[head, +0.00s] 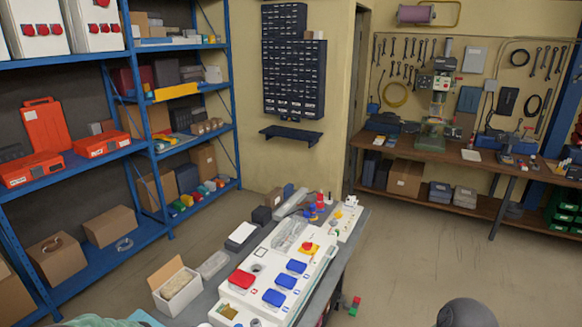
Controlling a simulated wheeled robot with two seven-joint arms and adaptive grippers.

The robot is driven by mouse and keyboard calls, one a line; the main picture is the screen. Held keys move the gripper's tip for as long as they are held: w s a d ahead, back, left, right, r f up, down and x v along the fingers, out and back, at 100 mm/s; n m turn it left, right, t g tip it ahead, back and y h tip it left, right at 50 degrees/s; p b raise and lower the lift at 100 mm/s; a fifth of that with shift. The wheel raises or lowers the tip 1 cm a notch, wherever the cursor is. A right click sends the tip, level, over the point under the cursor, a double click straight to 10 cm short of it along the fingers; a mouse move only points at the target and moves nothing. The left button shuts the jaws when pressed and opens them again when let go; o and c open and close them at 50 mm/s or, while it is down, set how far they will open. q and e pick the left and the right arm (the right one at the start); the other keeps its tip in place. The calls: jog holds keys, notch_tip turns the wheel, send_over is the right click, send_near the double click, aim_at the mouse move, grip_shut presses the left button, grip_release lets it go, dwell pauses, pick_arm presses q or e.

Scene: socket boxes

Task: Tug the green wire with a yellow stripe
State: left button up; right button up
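A white socket box (303,264) lies on the grey workbench in the lower middle of the head view. It carries blue socket covers (274,297), a red socket cover (241,279) and a red knob on a yellow base (306,247). A round opening shows near its upper left. A small brownish-yellow patch (228,312) is at its near left corner; I cannot tell what it is. I cannot make out a green wire with a yellow stripe. Neither of my grippers is in view.
Blue shelves (140,150) are at left, a tool bench (470,160) at back right. Floor right of the workbench is mostly clear.

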pick_arm(q)
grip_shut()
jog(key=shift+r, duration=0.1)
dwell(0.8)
jog(key=shift+b, duration=0.4)
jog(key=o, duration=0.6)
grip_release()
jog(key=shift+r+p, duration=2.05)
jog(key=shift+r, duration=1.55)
